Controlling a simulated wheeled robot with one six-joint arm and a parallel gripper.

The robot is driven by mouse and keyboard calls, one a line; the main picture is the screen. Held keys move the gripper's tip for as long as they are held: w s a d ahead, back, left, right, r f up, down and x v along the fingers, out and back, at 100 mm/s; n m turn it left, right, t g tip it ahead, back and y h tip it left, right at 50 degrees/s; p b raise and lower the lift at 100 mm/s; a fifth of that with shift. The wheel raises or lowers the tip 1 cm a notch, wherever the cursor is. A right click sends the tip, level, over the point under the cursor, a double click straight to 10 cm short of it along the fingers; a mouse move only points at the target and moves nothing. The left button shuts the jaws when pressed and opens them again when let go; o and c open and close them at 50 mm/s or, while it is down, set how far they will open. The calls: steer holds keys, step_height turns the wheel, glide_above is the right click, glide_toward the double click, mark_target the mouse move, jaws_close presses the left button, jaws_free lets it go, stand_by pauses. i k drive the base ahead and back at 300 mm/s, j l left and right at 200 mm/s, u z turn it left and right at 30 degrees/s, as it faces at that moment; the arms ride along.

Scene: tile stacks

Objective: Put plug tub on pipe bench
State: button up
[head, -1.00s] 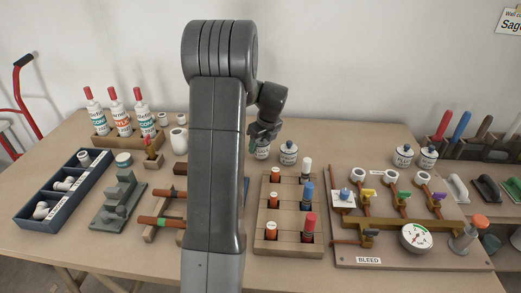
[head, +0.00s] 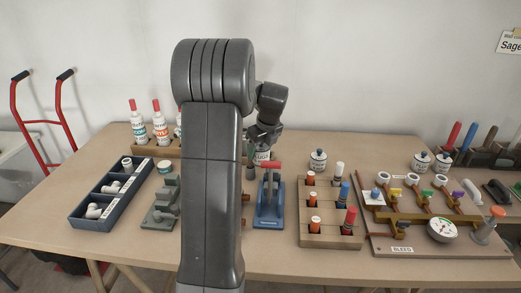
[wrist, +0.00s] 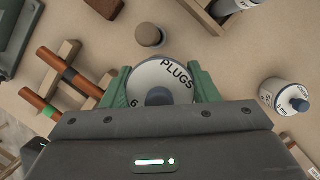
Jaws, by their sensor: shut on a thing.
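The plug tub, a white round tub with "PLUGS" lettering (wrist: 162,78) and a dark knob, sits between the green fingers of my gripper (wrist: 160,88) in the wrist view. The gripper is shut on it. In the head view the tub (head: 262,157) shows just below my gripper (head: 263,142), behind a blue tool with a red handle. I cannot tell its exact height above the surface. The pipe bench looks to be the wooden tabletop (head: 300,262) that bears everything. A wooden stand with copper pipes (wrist: 60,82) lies left of the tub; my arm mostly hides it in the head view.
The blue tool (head: 270,205) stands in front of the tub. A lidded white jar (head: 318,163) is to its right, with a peg rack (head: 330,240) and valve board (head: 400,250) beyond. A dark blue tray (head: 110,193) is at left. A round peg (wrist: 149,34) stands close to the tub.

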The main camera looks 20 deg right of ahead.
mark_target(88, 181)
steer(key=k+j, duration=0.1)
steer(key=j, duration=0.3)
steer(key=k+j, duration=0.1)
steer(key=j, duration=0.35)
steer(key=k+j, duration=0.1)
steer(key=j, duration=0.7)
steer(key=k+j, duration=0.15)
steer(key=j, duration=0.3)
